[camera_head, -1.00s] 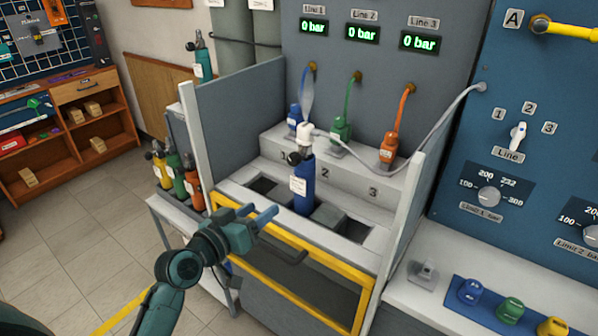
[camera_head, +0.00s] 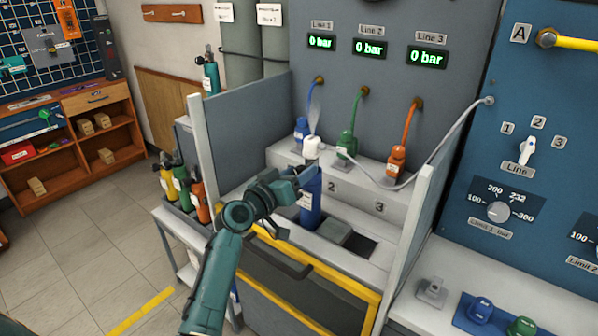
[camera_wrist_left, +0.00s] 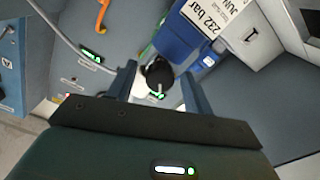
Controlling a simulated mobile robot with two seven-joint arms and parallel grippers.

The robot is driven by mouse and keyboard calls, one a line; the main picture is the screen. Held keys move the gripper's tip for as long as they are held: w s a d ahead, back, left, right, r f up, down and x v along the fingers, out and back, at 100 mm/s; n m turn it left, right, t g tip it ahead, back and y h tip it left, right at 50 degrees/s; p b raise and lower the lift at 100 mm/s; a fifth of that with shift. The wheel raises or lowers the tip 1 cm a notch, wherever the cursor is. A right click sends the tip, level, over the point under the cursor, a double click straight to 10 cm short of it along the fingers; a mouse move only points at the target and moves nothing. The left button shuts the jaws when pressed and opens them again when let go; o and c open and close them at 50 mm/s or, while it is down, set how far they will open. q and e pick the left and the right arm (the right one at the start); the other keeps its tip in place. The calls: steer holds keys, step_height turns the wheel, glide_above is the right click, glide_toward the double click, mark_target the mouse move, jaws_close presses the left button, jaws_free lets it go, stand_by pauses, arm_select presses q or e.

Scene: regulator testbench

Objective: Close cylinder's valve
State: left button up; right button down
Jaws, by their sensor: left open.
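The blue cylinder (camera_head: 313,205) stands upright in the bench, with a white fitting (camera_head: 312,147) on top and a grey hose running from it. My left gripper (camera_head: 300,180) is at the cylinder's upper left side and hides its black valve knob in the head view. In the left wrist view, the black valve knob (camera_wrist_left: 158,73) sits between the two open fingers of my left gripper (camera_wrist_left: 159,80). I cannot tell whether a finger touches it. The blue cylinder body (camera_wrist_left: 182,42) with its "232 bar" label is just beyond. My right gripper is not in view.
Grey side walls (camera_head: 242,125) flank the bench bay, and a yellow-framed door (camera_head: 330,283) is below. Blue, green and orange hose fittings (camera_head: 346,145) stand on the rear ledge. Small cylinders (camera_head: 182,187) stand in a rack at left. A blue control panel (camera_head: 560,130) is at right.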

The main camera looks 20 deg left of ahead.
arm_select(q)
steer(key=shift+w+d, duration=0.15)
steer(key=shift+w, duration=0.2)
steer(key=shift+c, duration=0.2)
steer(key=c, duration=0.9)
steer(key=shift+c, duration=0.2)
